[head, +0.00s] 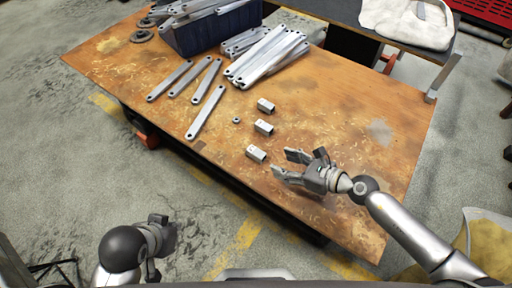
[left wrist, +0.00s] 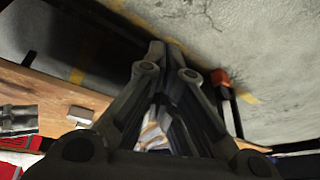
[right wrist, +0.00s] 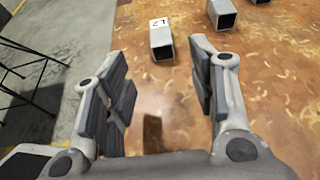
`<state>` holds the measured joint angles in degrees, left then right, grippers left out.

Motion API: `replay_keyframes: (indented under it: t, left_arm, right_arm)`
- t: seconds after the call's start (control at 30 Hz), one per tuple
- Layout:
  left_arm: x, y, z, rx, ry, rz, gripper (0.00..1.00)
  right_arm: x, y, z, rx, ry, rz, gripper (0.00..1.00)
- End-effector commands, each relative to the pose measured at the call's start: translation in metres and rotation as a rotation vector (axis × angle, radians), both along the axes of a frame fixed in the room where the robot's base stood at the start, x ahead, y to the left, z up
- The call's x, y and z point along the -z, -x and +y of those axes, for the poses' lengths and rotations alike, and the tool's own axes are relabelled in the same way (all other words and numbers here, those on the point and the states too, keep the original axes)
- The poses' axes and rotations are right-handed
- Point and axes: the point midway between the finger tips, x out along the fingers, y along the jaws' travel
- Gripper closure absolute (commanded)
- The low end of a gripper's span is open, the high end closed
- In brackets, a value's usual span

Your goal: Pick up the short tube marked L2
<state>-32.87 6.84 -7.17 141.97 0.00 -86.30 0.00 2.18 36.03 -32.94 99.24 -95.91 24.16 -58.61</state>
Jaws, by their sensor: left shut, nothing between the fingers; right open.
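Three short square tubes lie on the brown table. The nearest tube (head: 256,154) also shows in the right wrist view (right wrist: 161,40), with a white label whose dark marking looks like L2, turned round. The middle tube (head: 263,127) shows in the right wrist view (right wrist: 222,14); the far tube (head: 265,105) has no readable label. My right gripper (head: 283,163) is open and empty above the table, just right of the nearest tube, its fingers pointing towards it. My left gripper (head: 166,236) is shut and empty, off the table's front edge; its fingers also show in the left wrist view (left wrist: 168,60).
A small dark ring (head: 236,120) lies left of the tubes. Long flat metal bars (head: 207,112) and a stacked bar pile (head: 268,58) lie further back. A blue bin (head: 215,32) full of bars stands at the back. The table (head: 345,100) is clear right of the tubes.

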Motion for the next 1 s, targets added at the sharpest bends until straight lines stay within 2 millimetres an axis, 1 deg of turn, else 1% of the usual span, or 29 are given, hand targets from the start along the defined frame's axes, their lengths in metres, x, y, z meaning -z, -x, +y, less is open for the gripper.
replay_keyframes:
  t: [0.03,0.13,0.37,0.6,0.73,0.83,1.0]
  left_arm:
    - [0.000,-0.004,-0.001,0.002,0.003,-0.017,1.00]
    - [-0.002,-0.012,-0.004,0.005,0.011,-0.055,1.00]
    - [-0.005,-0.024,-0.007,0.009,0.022,-0.108,1.00]
    - [-0.018,-0.056,-0.018,0.022,0.056,-0.268,1.00]
    - [-0.026,-0.070,-0.023,0.027,0.072,-0.342,1.00]
    - [-0.030,-0.075,-0.024,0.030,0.079,-0.374,1.00]
    - [-0.032,-0.077,-0.025,0.030,0.081,-0.385,1.00]
  right_arm:
    - [0.003,-0.005,0.007,0.000,-0.004,-0.002,0.48]
    - [0.008,-0.013,0.017,0.002,-0.004,-0.001,0.48]
    - [0.013,-0.021,0.027,0.003,-0.004,-0.001,0.48]
    - [0.023,-0.038,0.047,0.001,-0.005,0.000,0.48]
    - [0.028,-0.045,0.056,0.002,-0.005,0.000,0.48]
    - [0.030,-0.048,0.059,0.002,-0.004,0.001,0.48]
    - [0.030,-0.049,0.060,0.002,-0.004,0.000,0.48]
